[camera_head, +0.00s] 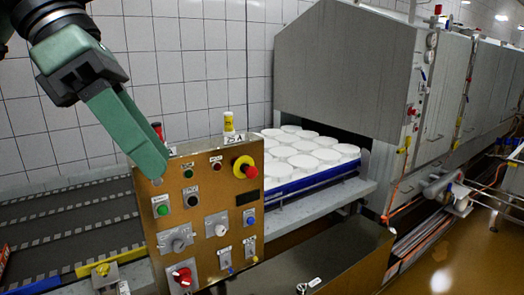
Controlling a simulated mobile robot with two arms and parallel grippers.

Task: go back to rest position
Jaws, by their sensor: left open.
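My left gripper (140,150), a green angular hand on a dark wrist, reaches in from the upper left. Its lower end shows in front of the upper left edge of the control panel (228,167); I cannot tell whether they touch. It is open, with nothing seen between the fingers, which overlap from this angle. White round cheese moulds (285,152) stand in rows on a blue-edged carrier (318,180) at the mouth of a grey machine (345,70). My right gripper is not in view.
The panel carries several buttons, knobs and a red mushroom button on yellow (245,167). A dark conveyor (65,230) lies at the left, before a tiled wall. A dark box (335,262) stands at the bottom middle. Pipes and valves line the right; shiny brown floor (455,255) shows there.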

